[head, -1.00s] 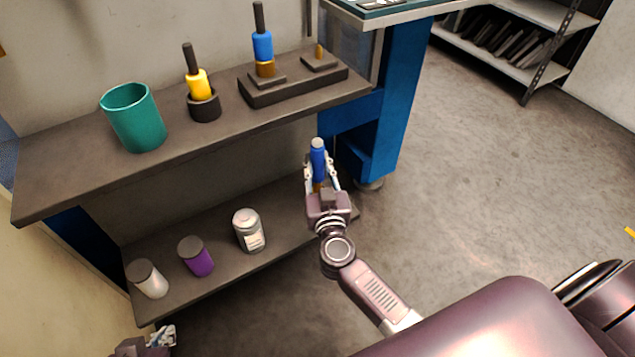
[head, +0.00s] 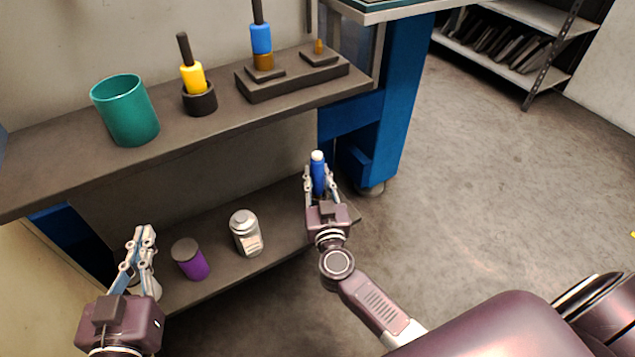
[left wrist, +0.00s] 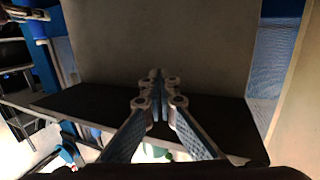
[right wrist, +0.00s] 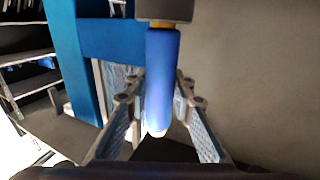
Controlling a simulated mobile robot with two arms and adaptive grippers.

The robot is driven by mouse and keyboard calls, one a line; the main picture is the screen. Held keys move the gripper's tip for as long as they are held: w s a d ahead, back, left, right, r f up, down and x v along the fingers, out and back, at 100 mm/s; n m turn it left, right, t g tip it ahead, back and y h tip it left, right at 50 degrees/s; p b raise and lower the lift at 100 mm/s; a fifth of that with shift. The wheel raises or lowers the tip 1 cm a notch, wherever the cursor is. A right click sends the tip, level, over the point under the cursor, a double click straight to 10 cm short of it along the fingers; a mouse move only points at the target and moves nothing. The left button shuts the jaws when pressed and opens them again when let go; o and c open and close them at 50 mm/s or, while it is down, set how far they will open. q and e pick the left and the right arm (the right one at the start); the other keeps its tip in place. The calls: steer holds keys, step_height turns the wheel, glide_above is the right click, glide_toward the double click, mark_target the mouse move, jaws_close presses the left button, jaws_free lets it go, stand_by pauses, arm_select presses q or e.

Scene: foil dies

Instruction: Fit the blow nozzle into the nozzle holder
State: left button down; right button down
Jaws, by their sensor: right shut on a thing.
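My right gripper (head: 318,176) is shut on a blue cylinder with a white end, which I take as the blow nozzle (head: 318,172). It is held roughly upright, below the upper shelf's front edge. In the right wrist view the blue nozzle (right wrist: 160,80) lies between the fingers, with an orange band and a dark part at its far end. On the upper shelf a dark round holder (head: 199,100) has a yellow tool (head: 193,78) in it. A dark stepped block (head: 290,82) bears a blue-and-orange tool (head: 261,40). Which is the nozzle holder, I cannot tell. My left gripper (head: 144,234) is shut and empty.
A teal cup (head: 125,115) stands left on the upper shelf (head: 60,165). The lower shelf (head: 285,215) bears a purple-sided can (head: 193,262), a grey-white bottle (head: 246,235) and a white can partly behind my left gripper. A blue post (head: 400,90) stands right of the shelves.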

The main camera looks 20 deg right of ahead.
arm_select(q)
step_height(320, 180, up, 6)
steer(key=t+h, duration=0.1)
steer(key=t, duration=0.2)
steer(key=shift+d+r+b, duration=0.25)
steer(key=shift+d+b, duration=0.15)
steer(key=shift+b, duration=0.05)
arm_select(e)
steer(key=shift+f, duration=0.7)
steer(key=shift+f, duration=0.1)
steer(key=c, duration=1.7)
jaws_free()
arm_select(q)
steer(key=shift+r, duration=0.1)
arm_select(e)
steer(key=shift+o, duration=0.2)
steer(key=shift+s, duration=0.1)
